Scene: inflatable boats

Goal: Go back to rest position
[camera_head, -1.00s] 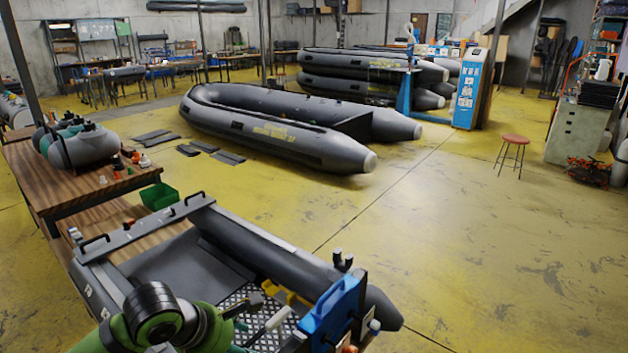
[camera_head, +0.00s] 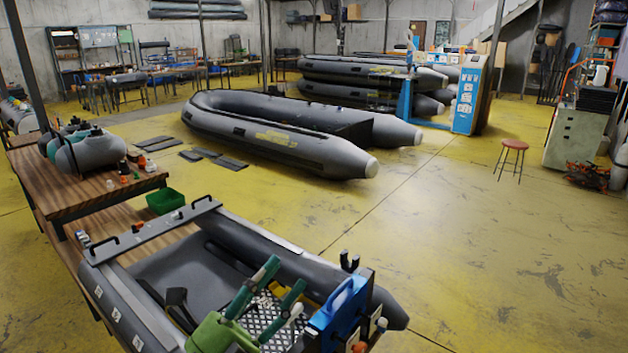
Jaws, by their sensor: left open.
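My left gripper (camera_head: 283,275) is in the lower middle of the head view, above the small grey inflatable boat (camera_head: 345,283). Its green body is at the bottom edge, and its two green fingers point up and to the right, spread apart. Nothing shows between them. Behind them is a patterned metal floor plate in the boat. My right gripper is not in view.
The boat lies on a wooden workbench (camera_head: 92,244). A green bin (camera_head: 165,200) is beside the bench. A large grey boat (camera_head: 290,140) lies behind.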

